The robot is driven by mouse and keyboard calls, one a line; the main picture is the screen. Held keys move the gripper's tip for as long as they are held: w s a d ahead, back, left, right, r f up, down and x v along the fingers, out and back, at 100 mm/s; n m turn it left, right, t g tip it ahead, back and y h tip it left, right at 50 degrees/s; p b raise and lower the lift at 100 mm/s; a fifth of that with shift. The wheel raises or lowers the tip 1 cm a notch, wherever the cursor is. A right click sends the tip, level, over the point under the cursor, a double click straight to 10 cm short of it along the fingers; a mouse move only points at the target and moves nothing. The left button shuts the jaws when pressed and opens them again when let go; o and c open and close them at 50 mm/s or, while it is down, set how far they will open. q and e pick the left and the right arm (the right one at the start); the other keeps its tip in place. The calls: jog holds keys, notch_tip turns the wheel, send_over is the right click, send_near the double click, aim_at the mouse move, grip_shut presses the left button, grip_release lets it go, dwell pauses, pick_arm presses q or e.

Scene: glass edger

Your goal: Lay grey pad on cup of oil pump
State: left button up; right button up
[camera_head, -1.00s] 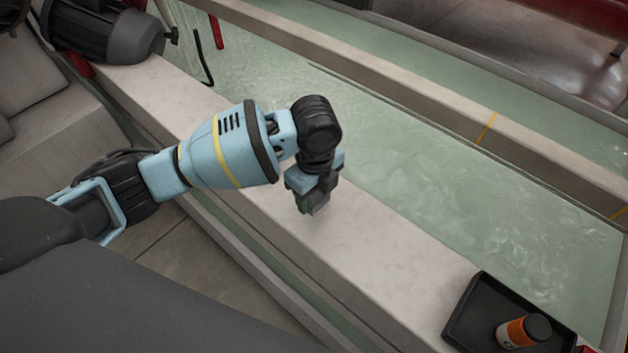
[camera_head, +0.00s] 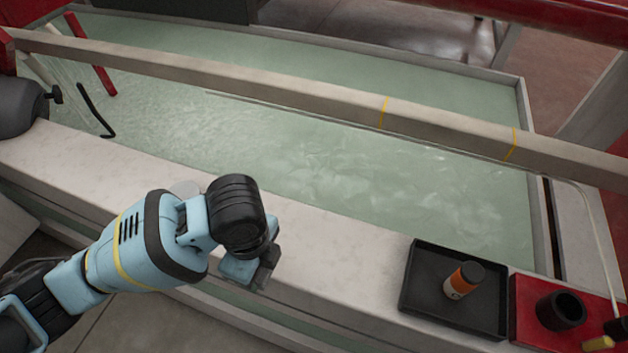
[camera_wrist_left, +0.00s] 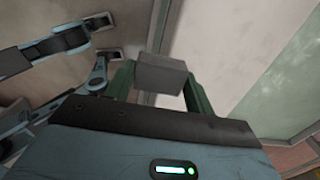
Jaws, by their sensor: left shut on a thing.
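The grey pad (camera_wrist_left: 162,73) is a small grey block between the green fingers of my left gripper (camera_wrist_left: 160,88) in the left wrist view. The gripper is shut on it. In the head view my left gripper (camera_head: 262,272) hangs over the front edge of the pale ledge, and the pad cannot be made out there. At the lower right of the head view, a black round cup (camera_head: 561,311) with a dark opening sits on a red unit (camera_head: 528,300), apparently the oil pump. The gripper is well to the left of this cup. My right gripper is out of view.
A black tray (camera_head: 421,262) holding an orange bottle (camera_head: 464,280) with a dark cap lies on the ledge (camera_head: 335,240), between my left gripper and the red unit. A water-filled trough (camera_head: 330,165) runs behind.

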pick_arm(q)
jog(key=w+a+r+n, duration=0.2)
jog(key=a+r+n, duration=0.3)
jog(key=n, duration=0.6)
jog(key=w+a+r+n, duration=0.3)
jog(key=a+r+n, duration=0.3)
jog(key=r+n, duration=0.3)
jog(key=shift+w+a+n, duration=0.15)
jog(key=shift+w+n, duration=0.2)
jog(key=shift+n, duration=0.65)
